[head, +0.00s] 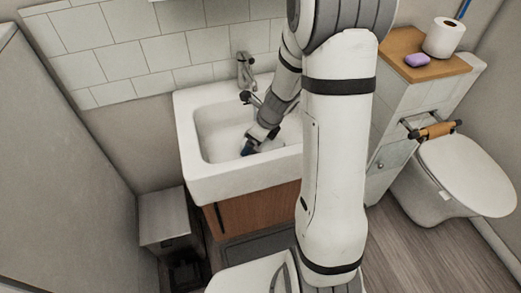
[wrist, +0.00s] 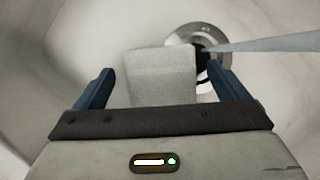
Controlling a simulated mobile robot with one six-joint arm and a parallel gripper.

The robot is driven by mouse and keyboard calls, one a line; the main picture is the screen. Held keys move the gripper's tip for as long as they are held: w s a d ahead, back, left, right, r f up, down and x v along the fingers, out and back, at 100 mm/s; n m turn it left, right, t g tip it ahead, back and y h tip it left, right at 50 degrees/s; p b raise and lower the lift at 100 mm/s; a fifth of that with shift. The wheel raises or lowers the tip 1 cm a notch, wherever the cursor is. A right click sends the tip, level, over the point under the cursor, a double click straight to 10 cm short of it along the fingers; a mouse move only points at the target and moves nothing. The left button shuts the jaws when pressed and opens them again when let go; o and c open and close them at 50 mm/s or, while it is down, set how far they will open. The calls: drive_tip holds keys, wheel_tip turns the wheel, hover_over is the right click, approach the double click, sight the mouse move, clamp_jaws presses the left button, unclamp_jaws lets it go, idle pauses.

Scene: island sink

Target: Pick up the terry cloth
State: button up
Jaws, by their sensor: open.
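The terry cloth (wrist: 162,78) is a pale grey, roughly rectangular piece in the wrist view, lying in the sink basin beside the drain. My gripper (wrist: 160,75) is open, with its two blue fingers on the left and right of the cloth. The cloth shows between the fingers, and I cannot tell whether either one touches it. In the head view, my gripper (head: 247,148) reaches down into the white sink (head: 190,130). I cannot make out the cloth there. The cloth's near end is hidden behind the gripper body in the wrist view.
A round metal drain (wrist: 185,35) lies just beyond the cloth. A thin pale blue-grey stick (wrist: 265,45) crosses the basin at the right, its end over the drain. The faucet (head: 246,70) stands at the sink's back. A purple item (head: 416,60) and paper roll (head: 444,38) sit on the cabinet.

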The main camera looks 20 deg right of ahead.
drive_tip(key=shift+w+a+f, duration=0.15)
drive_tip(key=shift+a+f, duration=0.05)
drive_tip(key=shift+f, duration=0.25)
drive_tip(key=c, duration=1.1)
drive_tip(key=shift+r, duration=0.1)
drive_tip(key=shift+c, duration=0.2)
wheel_tip(320, 180, up, 28)
drive_tip(key=p, duration=0.7)
